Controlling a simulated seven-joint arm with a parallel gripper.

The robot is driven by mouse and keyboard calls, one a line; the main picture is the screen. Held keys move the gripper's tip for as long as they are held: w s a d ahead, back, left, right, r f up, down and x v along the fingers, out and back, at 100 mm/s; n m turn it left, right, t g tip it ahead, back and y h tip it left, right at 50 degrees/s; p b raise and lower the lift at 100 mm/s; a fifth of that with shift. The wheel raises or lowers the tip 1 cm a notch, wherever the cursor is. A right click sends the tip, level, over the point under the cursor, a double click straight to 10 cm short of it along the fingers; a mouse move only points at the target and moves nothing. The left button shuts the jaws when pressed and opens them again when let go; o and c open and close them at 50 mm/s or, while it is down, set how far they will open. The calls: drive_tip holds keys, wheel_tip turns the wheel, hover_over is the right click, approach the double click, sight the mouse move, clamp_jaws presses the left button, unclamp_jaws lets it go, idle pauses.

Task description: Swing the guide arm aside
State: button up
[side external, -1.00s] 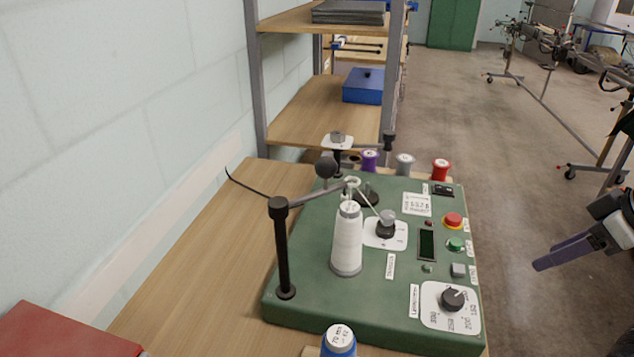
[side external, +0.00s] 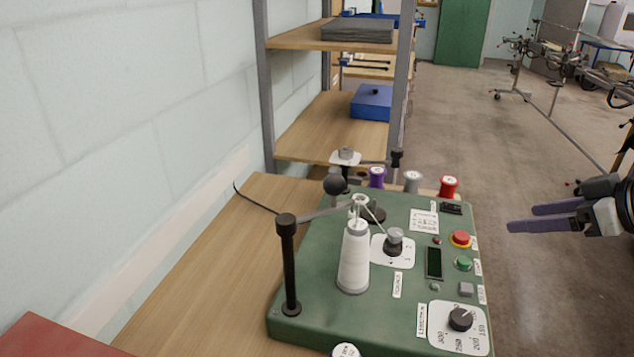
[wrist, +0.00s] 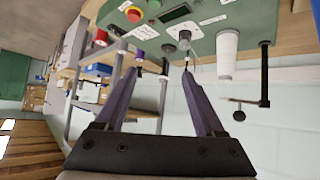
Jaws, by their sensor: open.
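The guide arm (side external: 318,213) is a thin grey bar that runs from the top of a black post (side external: 289,265) to an eyelet above the white thread cone (side external: 354,262). In the wrist view the post (wrist: 264,75) and the ball knob (wrist: 239,115) show at the right. My gripper (side external: 510,219) is open and empty, in the air to the right of the green machine (side external: 385,305). Its two purple fingers (wrist: 163,78) show apart in the wrist view, with nothing between them.
The machine's top carries a knob, buttons and a dial (side external: 460,318). Purple, grey and red (side external: 449,187) spools stand behind it. A shelf rack (side external: 330,140) rises at the back, near the wall. A red object (side external: 55,338) lies front left. Air right of the machine is clear.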

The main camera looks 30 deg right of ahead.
drive_tip(key=w+a+r+n+t+y, duration=0.1)
drive_tip(key=w+a+r+n+t, duration=0.15)
drive_tip(key=w+r+t, duration=0.35)
drive_tip(key=n+g+y, duration=0.1)
drive_tip(key=n+y, duration=0.5)
drive_tip(key=y, duration=0.3)
approach(324, 182)
drive_tip(key=x, duration=1.2)
drive_tip(key=shift+w+d+f, duration=0.25)
drive_tip(key=shift+d+f, duration=0.1)
drive_tip(key=shift+d, duration=0.05)
drive_tip(key=shift+c, duration=0.3)
clamp_jaws()
